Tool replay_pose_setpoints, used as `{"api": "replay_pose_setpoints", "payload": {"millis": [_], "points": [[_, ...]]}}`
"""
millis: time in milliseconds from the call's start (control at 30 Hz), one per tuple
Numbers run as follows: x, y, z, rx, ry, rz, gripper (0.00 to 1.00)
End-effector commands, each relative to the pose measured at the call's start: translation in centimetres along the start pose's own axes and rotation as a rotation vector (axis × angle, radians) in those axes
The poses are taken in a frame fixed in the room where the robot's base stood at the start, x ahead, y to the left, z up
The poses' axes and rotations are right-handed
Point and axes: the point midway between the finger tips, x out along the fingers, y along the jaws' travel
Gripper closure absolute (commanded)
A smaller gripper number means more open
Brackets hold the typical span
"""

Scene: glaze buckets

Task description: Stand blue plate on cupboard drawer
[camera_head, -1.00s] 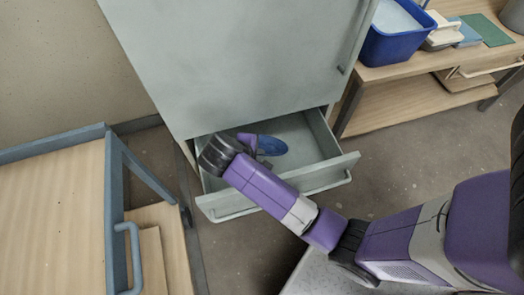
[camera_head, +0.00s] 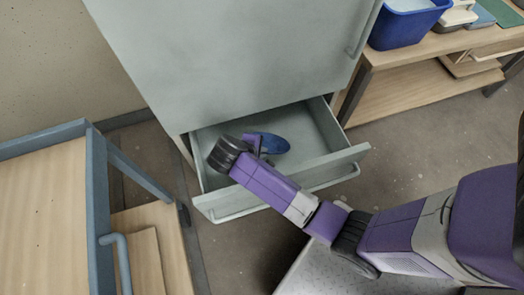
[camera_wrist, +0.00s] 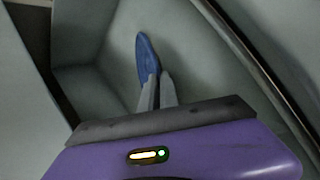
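The blue plate (camera_head: 270,143) is inside the open cupboard drawer (camera_head: 318,172), towards its back left. It shows as a narrow tilted oval in the wrist view (camera_wrist: 146,55). My gripper (camera_wrist: 160,75) reaches down into the drawer, and its two pale fingers are close together with the plate's near edge between their tips. In the head view my wrist hides most of the fingers. Whether the plate touches the drawer floor or wall is unclear. The grey-green cupboard (camera_head: 235,60) stands above the drawer.
A wooden trolley (camera_head: 45,215) with a blue-grey frame stands at the left. A wooden bench (camera_head: 420,85) at the right carries a blue bucket (camera_head: 402,28). The drawer's right part is empty. Open floor lies right of the drawer.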

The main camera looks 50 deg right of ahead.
Motion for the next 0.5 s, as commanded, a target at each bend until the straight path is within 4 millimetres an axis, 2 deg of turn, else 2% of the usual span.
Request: {"api": "replay_pose_setpoints", "payload": {"millis": [500], "points": [[0.92, -0.50, -0.26, 0.001, 0.000, 0.001, 1.00]]}}
